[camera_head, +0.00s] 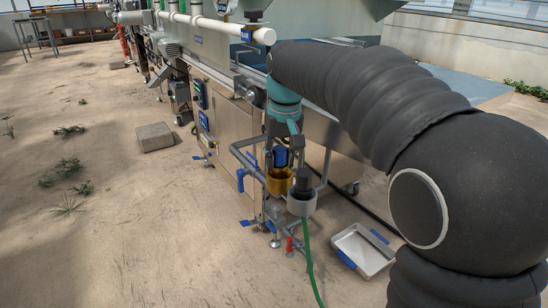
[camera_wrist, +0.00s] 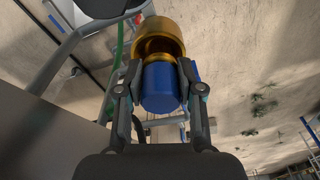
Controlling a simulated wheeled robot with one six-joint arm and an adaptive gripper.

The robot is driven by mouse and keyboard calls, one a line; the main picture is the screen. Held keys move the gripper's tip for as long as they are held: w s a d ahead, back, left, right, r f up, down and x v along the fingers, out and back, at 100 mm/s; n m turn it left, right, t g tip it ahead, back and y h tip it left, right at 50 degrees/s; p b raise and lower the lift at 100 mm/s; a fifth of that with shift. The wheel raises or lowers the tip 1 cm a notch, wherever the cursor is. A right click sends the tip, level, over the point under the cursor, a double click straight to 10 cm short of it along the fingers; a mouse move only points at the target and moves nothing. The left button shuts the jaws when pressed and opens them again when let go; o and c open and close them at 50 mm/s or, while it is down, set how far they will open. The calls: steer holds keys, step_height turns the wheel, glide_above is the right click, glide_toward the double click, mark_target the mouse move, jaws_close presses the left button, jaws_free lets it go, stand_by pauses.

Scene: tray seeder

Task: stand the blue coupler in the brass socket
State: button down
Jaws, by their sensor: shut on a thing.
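The blue coupler (camera_wrist: 160,88) is a short cylinder held between the two fingers of my gripper (camera_wrist: 160,74) in the wrist view. The brass socket (camera_wrist: 160,30) is a round gold cup just beyond it, with part of its dark opening showing. The coupler's far end overlaps the socket's near rim; I cannot tell whether it is inside or just above. In the head view the blue coupler (camera_head: 281,157) is right over the brass socket (camera_head: 279,183) and looks about upright. My fingers are mostly hidden there by pipes and my wrist.
A grey socket (camera_head: 302,206) with a black piece in it stands close to the right of the brass one. Grey pipes (camera_head: 325,165) surround both. A metal tray (camera_head: 364,250) with blue handles lies on the sandy floor, and a green hose (camera_head: 309,265) runs down in front.

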steer(key=shift+f+b, duration=0.35)
steer(key=shift+f, duration=0.35)
steer(key=c, duration=1)
jaws_free()
steer(key=shift+r, duration=0.1)
steer(key=shift+s+d+r+p, duration=0.1)
steer(key=shift+s+r+p, duration=0.15)
steer(key=shift+r+p, duration=1.45)
steer(key=shift+s+d+r+p, duration=0.1)
steer(key=shift+s+r+p, duration=0.1)
steer(key=shift+r+p, duration=1.55)
steer(key=shift+s+r+p, duration=0.25)
steer(key=shift+r+p, duration=1.1)
steer(key=shift+r, duration=0.65)
